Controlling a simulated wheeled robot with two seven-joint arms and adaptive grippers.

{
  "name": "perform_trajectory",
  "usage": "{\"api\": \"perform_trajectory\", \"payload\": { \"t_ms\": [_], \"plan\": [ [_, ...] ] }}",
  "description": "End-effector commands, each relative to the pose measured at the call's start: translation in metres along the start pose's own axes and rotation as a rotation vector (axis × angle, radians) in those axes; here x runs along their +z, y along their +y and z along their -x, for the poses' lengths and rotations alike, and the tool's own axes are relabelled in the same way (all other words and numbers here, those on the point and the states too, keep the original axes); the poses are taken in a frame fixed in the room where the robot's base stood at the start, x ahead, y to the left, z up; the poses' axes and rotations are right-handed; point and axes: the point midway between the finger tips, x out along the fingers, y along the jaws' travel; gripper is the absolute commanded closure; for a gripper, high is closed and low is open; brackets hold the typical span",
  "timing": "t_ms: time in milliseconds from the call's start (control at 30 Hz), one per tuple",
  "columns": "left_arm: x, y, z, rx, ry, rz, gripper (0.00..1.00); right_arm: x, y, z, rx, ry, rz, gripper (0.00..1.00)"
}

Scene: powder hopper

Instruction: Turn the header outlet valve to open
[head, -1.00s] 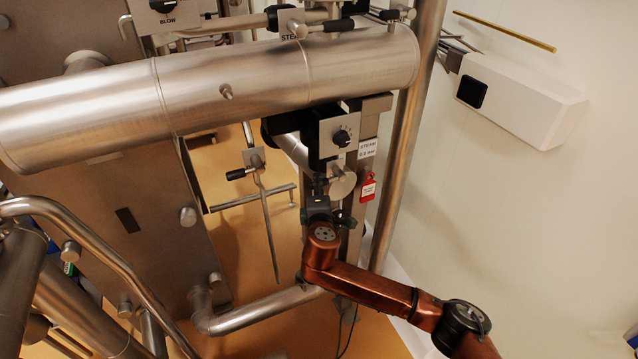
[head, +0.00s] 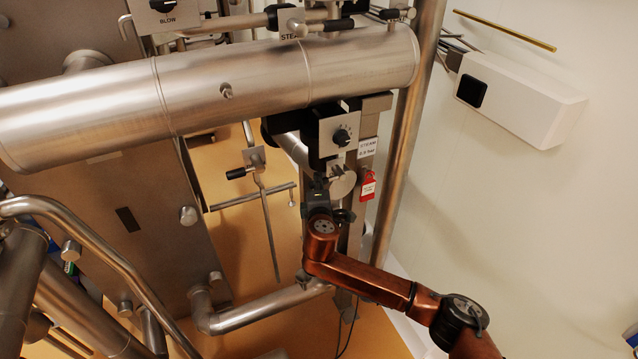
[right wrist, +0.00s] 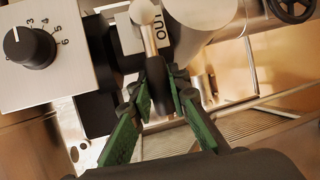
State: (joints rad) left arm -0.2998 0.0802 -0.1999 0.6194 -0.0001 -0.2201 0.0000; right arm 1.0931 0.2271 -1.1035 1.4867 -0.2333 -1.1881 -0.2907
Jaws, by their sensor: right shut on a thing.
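The header outlet valve shows in the right wrist view as a lever with a bright metal stem (right wrist: 150,38) and a dark grip, beside a white plate (right wrist: 162,27) reading "OUT", partly cut off. My right gripper (right wrist: 164,85), with green finger pads, is shut on the dark grip, which hangs down between the fingers. In the head view my right gripper (head: 319,193) is below the knob box, and the lever is mostly hidden there. My left gripper is not in view.
A box with a black knob (head: 341,137) is just above the gripper; the knob (right wrist: 30,44) also shows close in the wrist view. A red tag (head: 368,188) hangs to the right. The large header pipe (head: 240,85) crosses above. A T-shaped bar (head: 262,195) stands left.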

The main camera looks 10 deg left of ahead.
Motion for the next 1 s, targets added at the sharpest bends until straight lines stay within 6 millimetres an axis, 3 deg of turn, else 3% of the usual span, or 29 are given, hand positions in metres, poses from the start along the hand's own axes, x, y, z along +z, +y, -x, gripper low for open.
{"api": "perform_trajectory", "payload": {
  "t_ms": [633, 1000],
  "plan": [
    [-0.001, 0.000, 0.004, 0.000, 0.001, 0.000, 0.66, 0.000, 0.002, 0.001, -0.009, 0.004, -0.017, 1.00],
    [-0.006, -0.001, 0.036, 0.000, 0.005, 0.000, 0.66, 0.003, 0.021, 0.004, -0.086, 0.051, -0.206, 1.00]
  ]
}}
